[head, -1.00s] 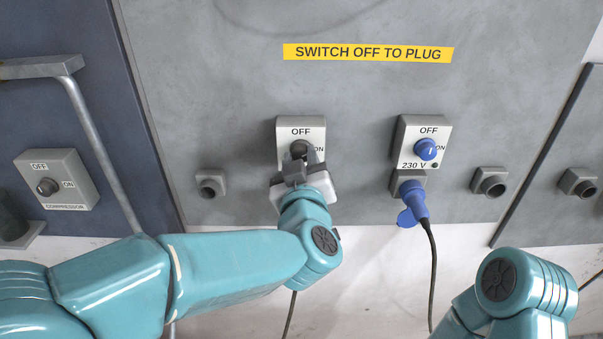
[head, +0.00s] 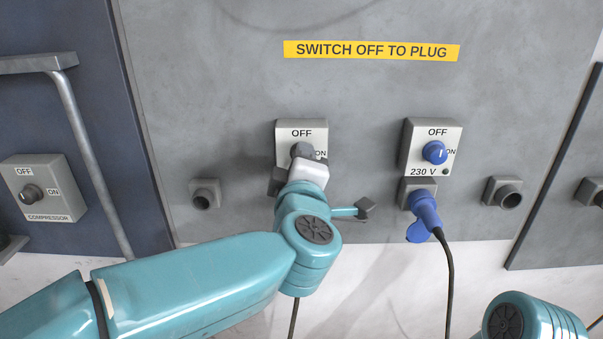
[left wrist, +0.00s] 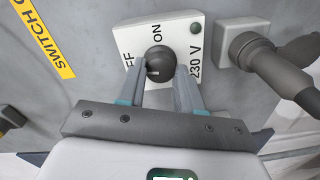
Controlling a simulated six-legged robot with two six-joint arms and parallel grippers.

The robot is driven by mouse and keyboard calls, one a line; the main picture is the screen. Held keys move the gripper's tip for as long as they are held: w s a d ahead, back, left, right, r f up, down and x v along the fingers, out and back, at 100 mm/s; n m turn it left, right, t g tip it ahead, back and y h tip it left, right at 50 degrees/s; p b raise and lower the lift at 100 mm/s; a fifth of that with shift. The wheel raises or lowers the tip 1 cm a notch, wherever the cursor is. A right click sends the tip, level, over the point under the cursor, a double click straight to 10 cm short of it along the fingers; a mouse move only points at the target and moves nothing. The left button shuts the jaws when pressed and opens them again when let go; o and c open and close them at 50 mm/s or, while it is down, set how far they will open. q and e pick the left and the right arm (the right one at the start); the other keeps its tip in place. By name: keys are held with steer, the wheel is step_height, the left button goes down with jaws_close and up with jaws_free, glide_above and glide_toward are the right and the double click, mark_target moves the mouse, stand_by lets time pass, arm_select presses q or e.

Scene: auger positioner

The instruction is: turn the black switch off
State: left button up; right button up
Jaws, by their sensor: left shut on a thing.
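The black switch is a round knob on a light switch box (head: 290,127) marked OFF and ON, left of the blue switch in the head view. My left gripper (head: 302,152) covers most of the knob there. In the left wrist view, the black switch (left wrist: 159,60) sits between the two fingers of my left gripper (left wrist: 160,72), which is shut on it. A small white mark shows on the knob's side towards the OFF label. That label is partly hidden by a finger. My right gripper is out of view.
A black plug (left wrist: 268,65) sits in the socket below the black switch. To the right are a blue switch (head: 434,152) and a blue plug (head: 425,212) with a cable. A compressor switch (head: 31,193) is at the far left. A yellow sign (head: 370,50) is above.

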arm_select(q)
steer(key=shift+f+n+b, duration=0.1)
steer(key=shift+n+b, duration=0.4)
steer(key=shift+n, duration=0.3)
steer(key=o, duration=1)
steer(key=shift+s, duration=0.1)
steer(key=shift+o, duration=0.2)
steer(key=s+b, duration=0.1)
steer(key=s, duration=1.5)
steer(key=shift+s+r, duration=0.15)
steer(key=shift+r, duration=0.2)
